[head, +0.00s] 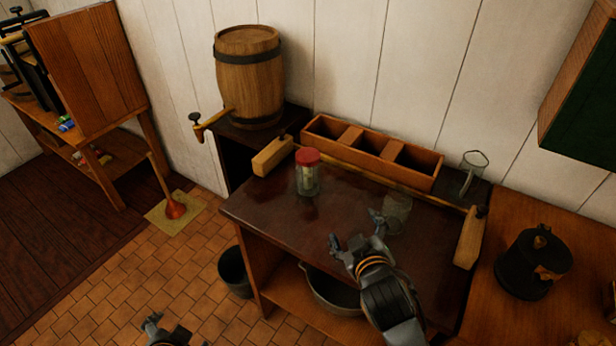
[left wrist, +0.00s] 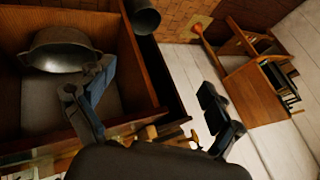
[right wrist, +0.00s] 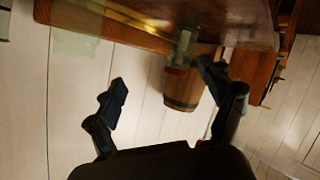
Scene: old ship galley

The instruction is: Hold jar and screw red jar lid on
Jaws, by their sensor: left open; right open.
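A clear glass jar (head: 308,182) stands upright on the dark tabletop (head: 262,212), left of its middle. The red lid (head: 307,157) sits on top of its mouth; I cannot tell if it is threaded. In the right wrist view, the jar (right wrist: 184,44) and lid (right wrist: 177,71) appear upside down between the fingers, at a distance. My right gripper (head: 356,228) is open and empty over the table, right of and nearer than the jar. My left gripper (head: 168,331) is low at the bottom edge, partly cut off; the left wrist view shows it open and empty (left wrist: 140,98).
A clear glass (head: 397,214) stands just beyond my right gripper. A wooden divided box (head: 371,155) and a glass pitcher (head: 473,172) line the back. A barrel (head: 250,80) stands back left. A pot (head: 330,292) is on the lower shelf; a bucket (head: 235,272) is beside the table.

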